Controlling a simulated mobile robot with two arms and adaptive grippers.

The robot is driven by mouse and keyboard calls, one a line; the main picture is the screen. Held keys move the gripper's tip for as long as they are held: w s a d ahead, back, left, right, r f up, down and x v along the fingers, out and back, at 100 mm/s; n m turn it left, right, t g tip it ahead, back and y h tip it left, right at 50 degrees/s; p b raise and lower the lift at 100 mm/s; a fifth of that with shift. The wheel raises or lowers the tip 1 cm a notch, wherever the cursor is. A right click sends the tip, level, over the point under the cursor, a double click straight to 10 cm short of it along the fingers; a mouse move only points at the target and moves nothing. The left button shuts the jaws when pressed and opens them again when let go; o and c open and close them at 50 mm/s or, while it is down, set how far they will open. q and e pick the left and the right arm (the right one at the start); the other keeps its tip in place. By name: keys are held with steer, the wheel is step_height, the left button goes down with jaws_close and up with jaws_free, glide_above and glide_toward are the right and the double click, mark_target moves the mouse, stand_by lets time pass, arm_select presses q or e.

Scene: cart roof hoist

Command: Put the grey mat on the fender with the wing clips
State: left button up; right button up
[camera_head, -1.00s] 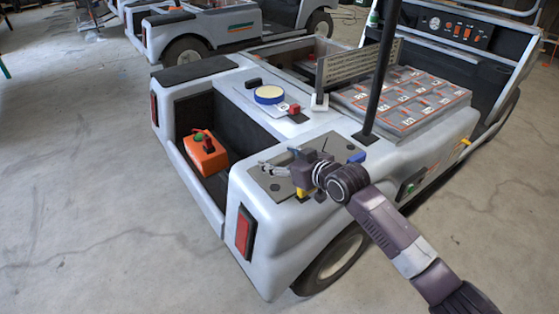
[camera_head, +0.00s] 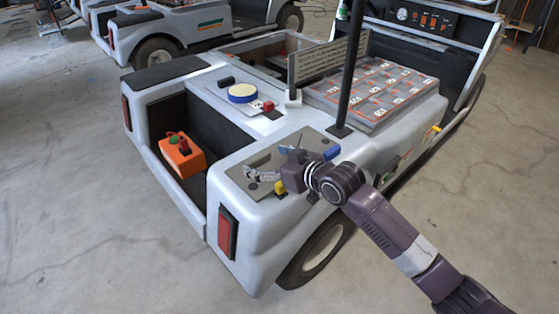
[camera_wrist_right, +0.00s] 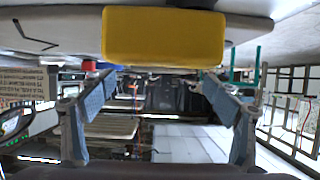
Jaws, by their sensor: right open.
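The grey mat (camera_head: 238,171) lies flat on the cart's near rear fender (camera_head: 225,190). My right gripper (camera_head: 266,164) is over the mat, fingers open with nothing between them; whether they touch it I cannot tell. A yellow clip (camera_head: 281,188) is at the mat's near edge, partly behind my wrist, and a yellow block, probably that clip, shows large in the right wrist view (camera_wrist_right: 163,37). A blue clip (camera_head: 332,153) is at the mat's right end. A red clip (camera_head: 268,106) and a black clip (camera_head: 226,80) are on the deck beyond. My left gripper is out of view.
A black post (camera_head: 350,70) rises beside the fender, near the printed board (camera_head: 308,62) and the gridded battery block (camera_head: 375,92). A round cream-topped tin (camera_head: 242,93) stands on the deck. An orange box (camera_head: 182,158) sits in the rear well. The floor at left is clear.

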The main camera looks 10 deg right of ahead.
steer(key=p+v, duration=0.1)
steer(key=v, duration=0.6)
steer(key=shift+a, duration=0.1)
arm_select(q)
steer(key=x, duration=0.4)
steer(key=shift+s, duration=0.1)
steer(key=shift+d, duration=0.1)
arm_select(e)
steer(key=shift+f, duration=0.1)
